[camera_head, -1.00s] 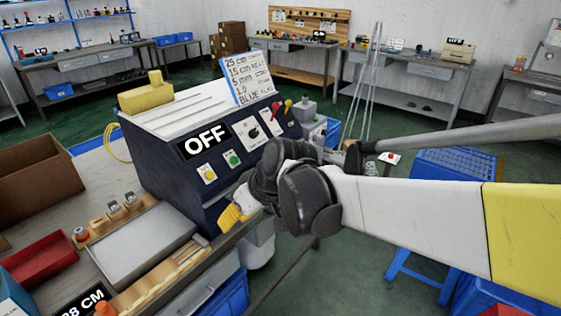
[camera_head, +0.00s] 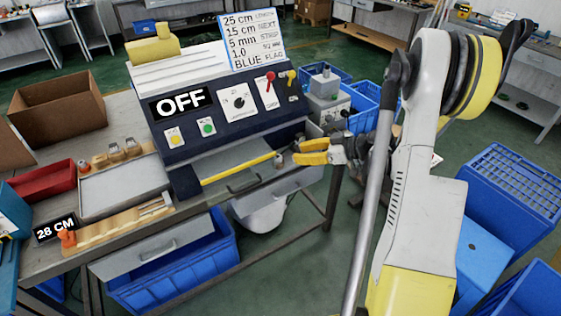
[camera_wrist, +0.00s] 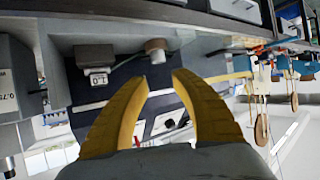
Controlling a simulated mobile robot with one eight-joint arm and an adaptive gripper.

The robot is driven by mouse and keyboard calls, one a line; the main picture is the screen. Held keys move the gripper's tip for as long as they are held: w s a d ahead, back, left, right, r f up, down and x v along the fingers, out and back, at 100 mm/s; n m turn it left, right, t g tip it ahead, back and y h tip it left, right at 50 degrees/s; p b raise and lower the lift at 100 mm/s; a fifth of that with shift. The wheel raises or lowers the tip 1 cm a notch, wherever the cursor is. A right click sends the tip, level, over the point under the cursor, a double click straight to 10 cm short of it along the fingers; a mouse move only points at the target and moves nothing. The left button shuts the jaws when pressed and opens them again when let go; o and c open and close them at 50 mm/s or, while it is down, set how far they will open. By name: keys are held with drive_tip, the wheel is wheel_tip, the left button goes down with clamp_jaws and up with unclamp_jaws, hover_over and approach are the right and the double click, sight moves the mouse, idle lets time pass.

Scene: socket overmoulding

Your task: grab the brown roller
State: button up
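In the wrist view, a short cylinder with a brown face (camera_wrist: 156,46), which looks like the brown roller, sits on a grey surface just beyond my fingertips. In the head view, a small roller-like part (camera_head: 279,160) shows at the machine's front right; its colour is unclear there. My gripper (camera_head: 301,152) is to its right, with yellow fingers pointing left towards it. In the wrist view, my gripper (camera_wrist: 160,78) is open, with a clear gap between the curved fingers and nothing held. The roller is ahead of this gap, apart from the fingers.
The dark machine (camera_head: 205,115) shows an OFF sign. A yellow bar (camera_head: 238,168) runs along its front tray. A grey block marked 1.0 (camera_wrist: 96,62) stands left of the roller in the wrist view. Blue bins (camera_head: 510,180) stand on the right.

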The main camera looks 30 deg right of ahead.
sight(280, 157)
drive_tip(key=b+x, duration=0.1)
drive_tip(key=x, duration=0.3)
drive_tip(key=f+b+x, duration=0.1)
drive_tip(key=b+x, duration=0.1)
drive_tip(key=x, duration=0.2)
drive_tip(key=shift+d+b, duration=0.15)
drive_tip(key=shift+b, duration=0.15)
drive_tip(key=shift+w, duration=0.15)
drive_tip(key=shift+r, duration=0.1)
clamp_jaws()
